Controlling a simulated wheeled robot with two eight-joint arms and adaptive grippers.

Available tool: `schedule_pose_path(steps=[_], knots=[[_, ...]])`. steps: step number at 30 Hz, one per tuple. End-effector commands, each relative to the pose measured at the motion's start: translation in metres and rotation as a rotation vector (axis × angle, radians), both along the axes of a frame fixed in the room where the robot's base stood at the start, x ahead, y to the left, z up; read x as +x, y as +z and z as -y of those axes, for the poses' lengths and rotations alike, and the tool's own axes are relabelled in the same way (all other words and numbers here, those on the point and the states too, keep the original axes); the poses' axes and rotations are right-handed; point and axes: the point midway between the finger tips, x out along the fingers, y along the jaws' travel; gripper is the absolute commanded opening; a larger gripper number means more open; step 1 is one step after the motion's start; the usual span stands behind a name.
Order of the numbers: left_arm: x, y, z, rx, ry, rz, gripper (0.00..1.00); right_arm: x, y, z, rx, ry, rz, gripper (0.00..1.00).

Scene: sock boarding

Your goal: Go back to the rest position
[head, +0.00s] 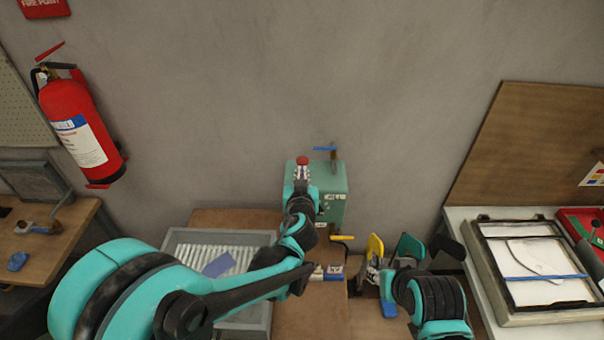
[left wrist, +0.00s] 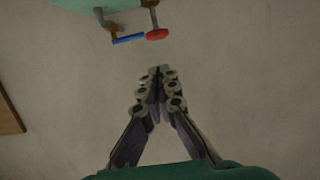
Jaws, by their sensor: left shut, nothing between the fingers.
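My left arm reaches in from the left over the bench. My left gripper (head: 302,178) is in front of the green machine (head: 333,190) on the wall side, close to its red knob (head: 302,160). The left wrist view shows the gripper (left wrist: 155,72) with its fingertips together and nothing between them. The red knob (left wrist: 157,34) and a blue lever (left wrist: 128,40) are beyond the fingertips, apart from them in the picture.
A grey tray (head: 186,235) with pale ribs holds a purple-blue flat piece (head: 217,264), partly behind my left arm. A framed white panel (head: 520,256) lies at right. A fire extinguisher (head: 80,125) hangs at left.

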Motion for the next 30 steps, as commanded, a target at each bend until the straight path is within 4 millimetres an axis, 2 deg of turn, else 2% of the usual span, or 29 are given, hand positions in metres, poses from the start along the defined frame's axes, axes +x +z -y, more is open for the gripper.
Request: schedule_pose_path(steps=[9,11,14,17,21,25,30], knots=[[-0.001,-0.001,-0.003,0.001,0.004,-0.004,0.0,0.0,-0.002,0.0,0.0,0.0,0.0,0.4],[-0.004,-0.004,-0.011,0.006,0.015,-0.016,0.0,0.0,-0.007,0.0,0.0,0.0,0.0,0.4],[-0.016,-0.015,-0.039,0.018,0.055,-0.066,0.0,0.0,-0.024,0.0,0.0,0.0,0.0,0.4],[-0.042,-0.036,-0.08,0.035,0.108,-0.155,0.0,0.0,-0.049,0.0,0.0,0.0,0.0,0.4],[-0.096,-0.075,-0.131,0.052,0.154,-0.313,0.0,0.0,-0.085,0.0,0.0,0.0,0.0,0.4],[-0.155,-0.117,-0.16,0.05,0.153,-0.458,0.0,0.0,-0.117,0.0,0.0,0.0,0.0,0.4],[-0.226,-0.171,-0.172,0.029,0.095,-0.612,0.0,0.0,-0.151,0.0,0.0,0.0,0.0,0.4]])
